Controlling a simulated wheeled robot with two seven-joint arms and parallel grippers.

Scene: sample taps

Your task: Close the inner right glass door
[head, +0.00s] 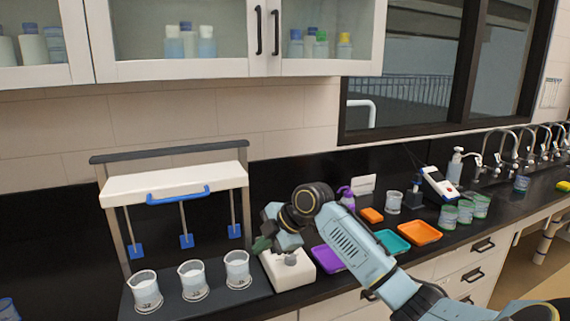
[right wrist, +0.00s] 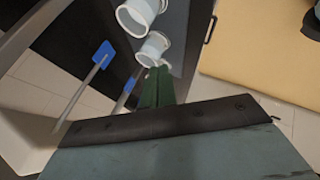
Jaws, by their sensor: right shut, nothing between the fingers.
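The wall cabinet has white-framed glass doors. The right-hand glass door (head: 330,67) of the middle pair looks flush with the door to its left (head: 175,70), with no clear gap. Their two black handles stand side by side, the right one (head: 275,32) on the right-hand door. Bottles show behind the glass. My right gripper (head: 263,244) is shut and empty, low over the counter beside the white dispenser stand, far below the doors. Its green fingers are together in the right wrist view (right wrist: 154,84). My left gripper is out of view.
A white stand (head: 172,182) with a blue handle and blue paddles rises over several beakers (head: 192,280). A white block (head: 288,270) sits under my right gripper. Purple (head: 327,259), teal and orange (head: 418,233) trays lie right. Air before the doors is clear.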

